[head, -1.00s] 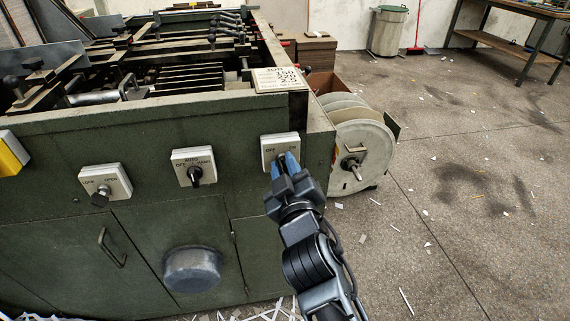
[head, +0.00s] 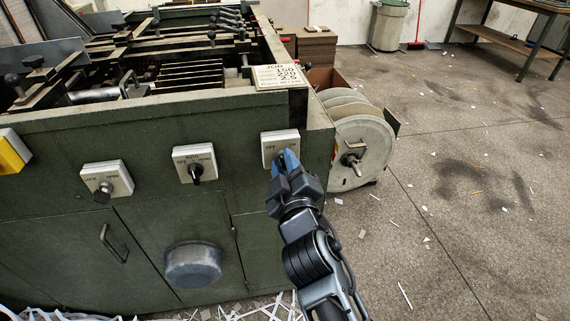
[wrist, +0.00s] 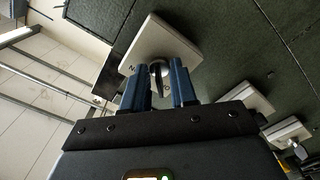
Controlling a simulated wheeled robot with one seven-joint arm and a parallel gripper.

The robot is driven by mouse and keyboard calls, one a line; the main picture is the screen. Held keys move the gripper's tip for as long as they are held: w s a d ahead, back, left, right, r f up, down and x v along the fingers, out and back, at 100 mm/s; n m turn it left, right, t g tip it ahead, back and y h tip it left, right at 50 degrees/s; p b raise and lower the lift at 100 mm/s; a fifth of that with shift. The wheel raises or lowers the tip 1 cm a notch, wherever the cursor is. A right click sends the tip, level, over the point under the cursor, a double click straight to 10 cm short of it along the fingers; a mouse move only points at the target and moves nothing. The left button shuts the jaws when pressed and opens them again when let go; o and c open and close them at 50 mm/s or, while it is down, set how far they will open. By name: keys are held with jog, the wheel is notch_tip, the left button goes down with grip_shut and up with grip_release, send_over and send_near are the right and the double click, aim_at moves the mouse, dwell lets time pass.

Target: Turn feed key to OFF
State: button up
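The feed key's white switch plate (head: 280,149) is at the right end of the green machine's front panel, with small lettering including OFF at its upper left. My gripper (head: 286,162) is at this plate and hides the key in the head view. In the wrist view, my gripper's two blue fingers (wrist: 159,86) stand on either side of the key (wrist: 158,76), close to the plate (wrist: 160,42). A small gap shows between the fingers with the key inside it. Firm contact cannot be made out. The key's exact setting is hard to read.
Two other switch plates sit to the left, one with a black selector (head: 195,166) and one with a knob (head: 106,182). A yellow box (head: 10,153) is at the far left. A reel (head: 362,152) stands right of the machine. Floor on the right is mostly clear, with paper scraps.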

jog(key=shift+o, duration=0.2)
jog(key=v, duration=0.8)
jog(key=shift+w, duration=0.1)
dwell(0.3)
jog(key=s+d+f+m+g+h+p, duration=0.1)
jog(key=s+d+f+m, duration=0.2)
jog(key=s+d, duration=0.55)
jog(key=s+d+f+m+g+h+p, duration=0.1)
jog(key=s+d+f+m, duration=0.15)
jog(key=s+d, duration=0.65)
jog(key=s+d+r+m+h, duration=0.1)
jog(key=s+d+r+m, duration=0.1)
jog(key=s, duration=0.5)
jog(key=s+d+r+m+h+p, duration=0.1)
jog(key=s+d+r+m, duration=0.1)
jog(key=s+r, duration=0.2)
jog(key=s+d+r+m+h, duration=0.1)
jog(key=s+d+r+m, duration=0.1)
jog(key=s, duration=0.9)
jog(key=shift+r+m+g+p, duration=0.35)
jog(key=shift+r+m, duration=0.1)
jog(key=shift+r, duration=0.2)
